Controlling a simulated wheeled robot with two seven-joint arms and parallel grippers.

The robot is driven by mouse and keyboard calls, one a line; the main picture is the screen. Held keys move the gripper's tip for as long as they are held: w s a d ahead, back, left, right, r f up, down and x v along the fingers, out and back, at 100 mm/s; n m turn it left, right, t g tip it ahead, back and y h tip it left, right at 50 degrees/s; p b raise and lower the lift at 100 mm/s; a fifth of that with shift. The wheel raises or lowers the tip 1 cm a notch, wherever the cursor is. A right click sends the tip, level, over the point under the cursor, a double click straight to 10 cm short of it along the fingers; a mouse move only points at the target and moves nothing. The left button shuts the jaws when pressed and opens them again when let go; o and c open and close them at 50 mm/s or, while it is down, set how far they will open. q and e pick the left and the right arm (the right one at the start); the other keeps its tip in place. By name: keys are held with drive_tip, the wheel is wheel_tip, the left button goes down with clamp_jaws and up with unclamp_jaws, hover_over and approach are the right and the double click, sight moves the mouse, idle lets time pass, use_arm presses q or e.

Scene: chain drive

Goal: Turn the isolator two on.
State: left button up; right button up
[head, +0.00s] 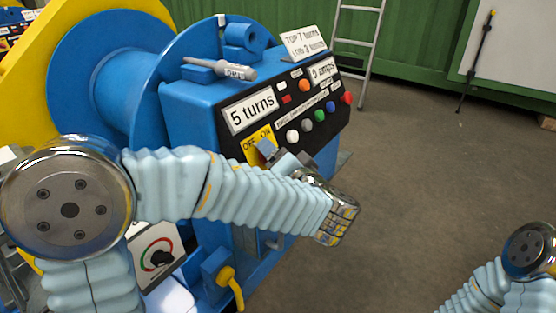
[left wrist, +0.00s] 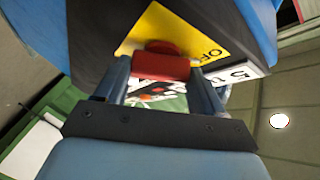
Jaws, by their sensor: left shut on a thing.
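The isolator's red handle (left wrist: 162,66) sits on a yellow plate (head: 257,145) marked OFF and ON, on the front of the blue machine. The plate also shows in the left wrist view (left wrist: 200,36), with the word OFF readable. My left gripper (left wrist: 166,72) is at the handle, with one finger on each side, and is shut on it. In the head view my left gripper (head: 268,152) covers the handle, so its angle there is hidden. I cannot read the isolator's number. Only my right arm's links show at the lower right; its gripper is out of view.
A grey tool (head: 218,69) lies on the blue cabinet. A dial (head: 158,258) is below my left arm.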

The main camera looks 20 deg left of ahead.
use_arm(q)
drive_tip(key=shift+w+a+r+m+g+h+p, duration=0.15)
drive_tip(key=shift+m+g+h+p, duration=0.8)
drive_tip(key=shift+m+p, duration=1.05)
drive_tip(key=shift+s+r+m+g+h+p, duration=0.15)
drive_tip(key=shift+m+g+h+p, duration=0.8)
drive_tip(key=shift+m+p, duration=1.05)
drive_tip(key=shift+w+a+r+m+g+h+p, duration=0.2)
drive_tip(key=shift+m+g+h+p, duration=0.7)
drive_tip(key=shift+m+p, duration=1.1)
use_arm(e)
wheel_tip(320, 180, up, 11)
drive_tip(key=a, duration=0.2)
drive_tip(key=shift+s+a+b, duration=0.2)
drive_tip(key=shift+s+b, duration=0.15)
drive_tip(key=shift+s, duration=0.1)
use_arm(q)
drive_tip(key=shift+d+m, duration=0.15)
drive_tip(key=shift+m, duration=0.25)
use_arm(e)
drive_tip(key=shift+r, duration=0.1)
use_arm(q)
drive_tip(key=o, duration=1)
drive_tip(key=shift+o, duration=0.2)
drive_tip(key=v, duration=1.3)
drive_tip(key=shift+d+r, duration=0.35)
